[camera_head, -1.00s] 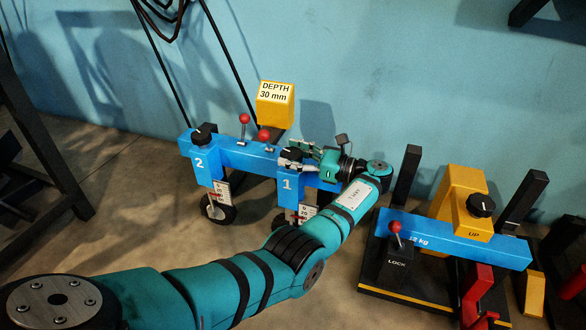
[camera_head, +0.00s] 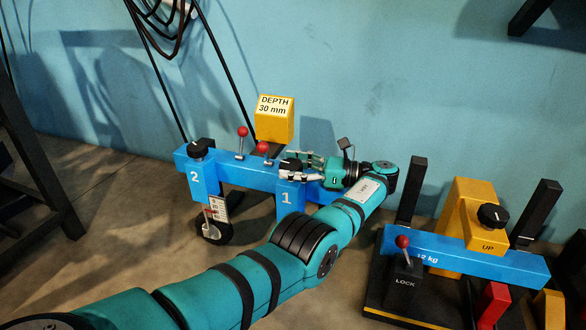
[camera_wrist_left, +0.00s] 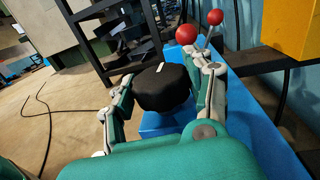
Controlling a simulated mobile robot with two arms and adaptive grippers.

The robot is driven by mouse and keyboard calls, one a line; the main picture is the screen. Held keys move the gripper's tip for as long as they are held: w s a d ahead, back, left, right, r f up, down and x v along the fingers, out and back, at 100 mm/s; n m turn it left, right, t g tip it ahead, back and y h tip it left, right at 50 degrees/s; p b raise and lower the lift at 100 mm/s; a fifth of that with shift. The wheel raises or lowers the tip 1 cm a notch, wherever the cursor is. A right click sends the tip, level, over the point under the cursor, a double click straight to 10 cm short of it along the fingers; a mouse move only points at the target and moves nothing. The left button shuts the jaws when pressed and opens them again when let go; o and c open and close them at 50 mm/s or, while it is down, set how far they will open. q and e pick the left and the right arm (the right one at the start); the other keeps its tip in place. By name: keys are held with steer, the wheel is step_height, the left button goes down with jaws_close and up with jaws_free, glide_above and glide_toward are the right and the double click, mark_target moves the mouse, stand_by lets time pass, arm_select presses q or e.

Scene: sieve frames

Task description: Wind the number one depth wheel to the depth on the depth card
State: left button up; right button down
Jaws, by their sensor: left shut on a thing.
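The number one depth wheel stands under a blue block marked 1 (camera_head: 286,197); its black knob (camera_head: 290,163) sits on top. My left gripper (camera_wrist_left: 165,84) is shut on this knob, one finger on each side, as the left wrist view shows. The knob (camera_wrist_left: 163,90) has a white mark on its top. In the head view my left gripper (camera_head: 297,162) reaches the knob from the right. The depth card (camera_head: 275,106) on a yellow box reads DEPTH 30 mm. My arm hides the number one wheel and its scale. My right gripper is not in view.
The number two block (camera_head: 204,180) has its own black knob, scale (camera_head: 218,208) and wheel. Two red-topped levers (camera_head: 242,133) stand on the blue beam (camera_head: 240,170) close to my gripper.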

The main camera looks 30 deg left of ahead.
mark_target(291, 163)
arm_select(q)
steer(key=shift+a, duration=0.1)
steer(key=o, duration=1.2)
steer(key=shift+s, duration=0.1)
steer(key=shift+r, duration=0.45)
step_height(291, 163, up, 9)
